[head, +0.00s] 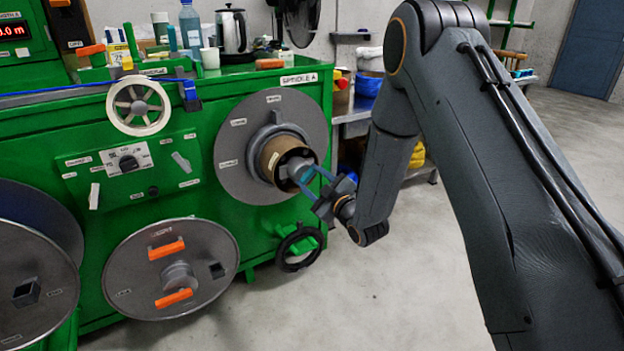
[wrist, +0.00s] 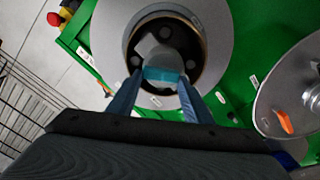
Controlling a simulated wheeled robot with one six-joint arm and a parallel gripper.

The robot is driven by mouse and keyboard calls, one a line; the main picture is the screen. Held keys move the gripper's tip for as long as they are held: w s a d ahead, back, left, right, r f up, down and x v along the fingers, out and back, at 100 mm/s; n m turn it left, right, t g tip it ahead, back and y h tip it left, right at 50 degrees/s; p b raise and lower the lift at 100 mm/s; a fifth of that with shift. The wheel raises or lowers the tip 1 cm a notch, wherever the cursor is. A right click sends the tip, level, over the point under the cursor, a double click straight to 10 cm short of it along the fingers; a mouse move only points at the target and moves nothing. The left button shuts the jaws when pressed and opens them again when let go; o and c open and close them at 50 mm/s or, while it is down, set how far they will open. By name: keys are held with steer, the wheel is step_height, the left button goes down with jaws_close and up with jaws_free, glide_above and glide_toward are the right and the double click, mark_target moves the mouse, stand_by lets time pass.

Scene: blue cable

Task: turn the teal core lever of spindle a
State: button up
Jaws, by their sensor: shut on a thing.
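Spindle A is the grey round flange (head: 235,170) on the green machine, under a label reading SPINDLE A. A brown cardboard core (head: 272,152) sticks out from its middle. In the wrist view the flange (wrist: 215,30) surrounds the dark core opening, and the teal lever (wrist: 165,76) lies across the grey hub (wrist: 165,55) inside it. My gripper (head: 308,180) reaches the core's mouth from the right. Its two blue fingers, also in the wrist view (wrist: 161,82), are shut on the teal lever, one at each end. The lever is mostly hidden in the head view.
An orange-handled reel flange (head: 205,255) sits lower left of the spindle. Bottles and a kettle (head: 232,30) stand on the machine top. A red emergency button (wrist: 54,18) shows in the wrist view. The floor at right is clear.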

steer(key=n, duration=0.5)
steer(key=shift+s+a+f+n, duration=0.15)
steer(key=shift+n, duration=0.15)
steer(key=shift+a+f+n+b, duration=0.15)
steer(key=shift+n+b, duration=0.15)
steer(key=shift+n, duration=1.9)
steer(key=shift+s, duration=0.1)
steer(key=o, duration=1.1)
steer(key=shift+c, duration=0.2)
steer(key=v, duration=0.7)
steer(key=shift+s+d+p, duration=0.3)
